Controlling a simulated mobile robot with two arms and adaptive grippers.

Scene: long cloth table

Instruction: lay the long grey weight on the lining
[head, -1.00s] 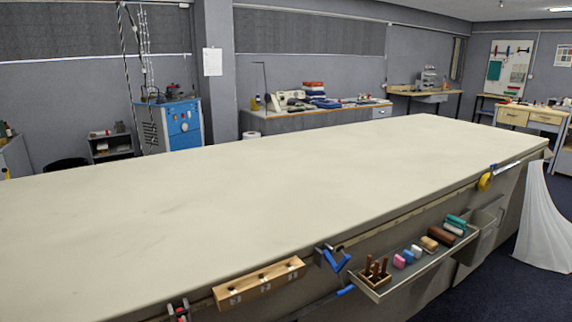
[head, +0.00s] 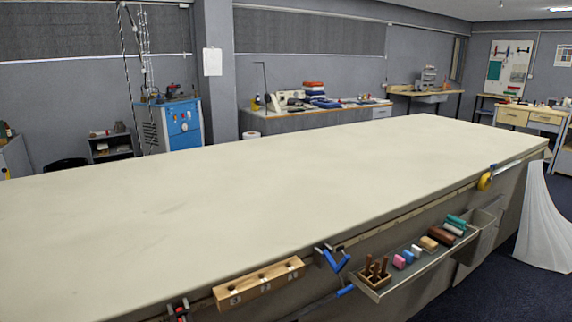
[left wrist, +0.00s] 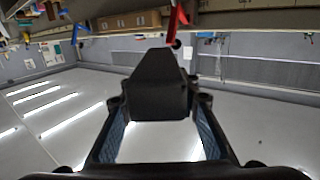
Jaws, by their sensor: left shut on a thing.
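My left gripper (left wrist: 160,112) shows only in the left wrist view. Its two fingers are shut on a dark grey block (left wrist: 158,82), which looks like the long grey weight seen end-on. Its full length is hidden by this angle. In the head view neither gripper shows. No separate lining can be made out on the pale tabletop (head: 220,190). A white cloth (head: 543,225) hangs in folds at the table's far right end; I cannot tell whether it is the lining.
The tabletop is clear. Along its front edge are a wooden block with holes (head: 260,284), a blue clamp (head: 335,262), a tray (head: 385,288) of several small coloured pieces and a yellow item (head: 485,181). A blue cabinet (head: 180,124) stands behind the table.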

